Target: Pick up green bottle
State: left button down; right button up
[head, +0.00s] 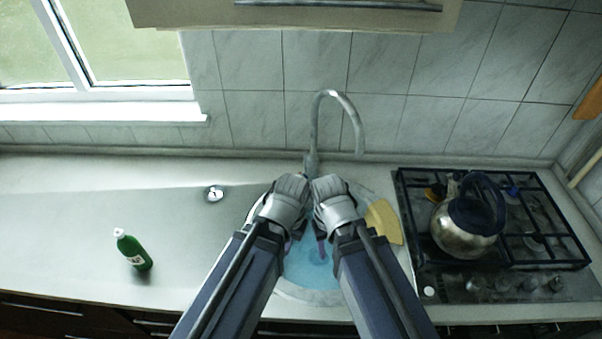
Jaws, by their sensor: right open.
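A green bottle (133,250) with a white cap and a pale label is on the counter at the left, near the front edge. It looks slightly tilted in the picture. Both my arms reach forward over the round sink in the middle, well to the right of the bottle. My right gripper (321,249) points down over the blue sink and is open, apart from the bottle. My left gripper (288,246) is beside it, mostly hidden behind its own wrist and arm, so its jaws cannot be made out.
The round sink (310,297) has a blue inside and a tall curved faucet (314,128) behind it. A yellow item (383,221) lies at its right rim. A kettle (465,235) stands on the gas stove (540,250). A small round metal fitting (215,194) is behind the bottle. The left counter is otherwise clear.

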aim_at(129, 246)
jog(key=k+l+u, duration=0.1)
jog(key=u, duration=0.4)
jog(key=k+u, duration=0.25)
jog(key=u, duration=0.25)
jog(key=k+u, duration=0.15)
jog(key=u, duration=0.35)
